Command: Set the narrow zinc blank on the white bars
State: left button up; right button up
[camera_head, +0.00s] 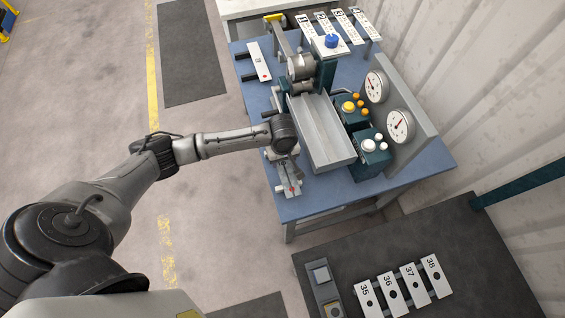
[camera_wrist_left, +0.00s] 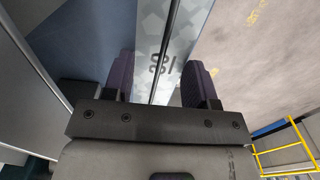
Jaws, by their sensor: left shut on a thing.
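My left gripper (camera_head: 287,160) is at the front left of the blue bench, shut on a narrow zinc blank (camera_head: 288,190). In the left wrist view, the blank (camera_wrist_left: 155,30) shows a spangled grey face and dark figures between the two dark fingers (camera_wrist_left: 160,88). A dark line runs along it. In the head view the wrist hides part of the blank, and I cannot tell whether it touches the bench. I cannot make out for certain which parts are the white bars. My right gripper is not in view.
The bender's grey tray (camera_head: 322,135) lies just right of my left gripper. Button boxes (camera_head: 365,150) and dials (camera_head: 399,126) stand beyond it. A pale plate (camera_head: 258,62) lies at the bench's back left. Plates numbered 35 to 38 (camera_head: 390,295) stand on a dark surface.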

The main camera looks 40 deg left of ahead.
aim_at(282, 164)
pick_arm(q)
notch_tip(282, 164, down, 4)
jog(key=shift+r, duration=0.25)
jog(key=shift+f, duration=0.2)
jog(key=o, duration=1)
